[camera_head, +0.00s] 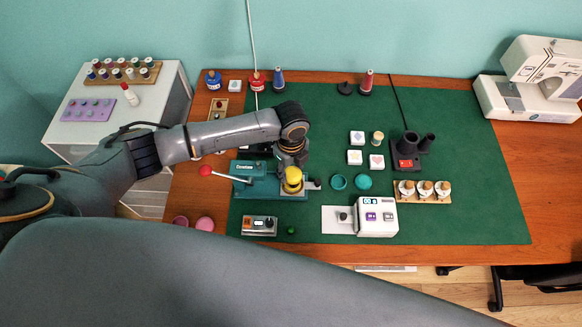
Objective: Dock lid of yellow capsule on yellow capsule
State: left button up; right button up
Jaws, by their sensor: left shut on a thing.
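My left gripper (293,166) reaches in from the left and points down over the right end of a teal press-like device (257,187). It is shut on a rounded yellow piece (293,181), which looks like the lid of the yellow capsule. Just below the piece is a yellowish round base on the device. The fingers and arm partly cover this spot, so I cannot tell whether lid and base touch, or make out the yellow capsule separately. My right gripper is not in view.
The device has a red-knobbed lever (206,170) on its left. Teal round parts (339,182) lie to its right. A white device (377,217) stands at the front, and a rack of white jars (424,190) at the right. The green mat (470,200) is clear on its right.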

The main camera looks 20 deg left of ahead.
pick_arm(q)
jog(key=shift+p, duration=0.3)
dwell(0.5)
dwell(0.4)
jog(key=o, duration=0.4)
jog(key=shift+o, duration=0.2)
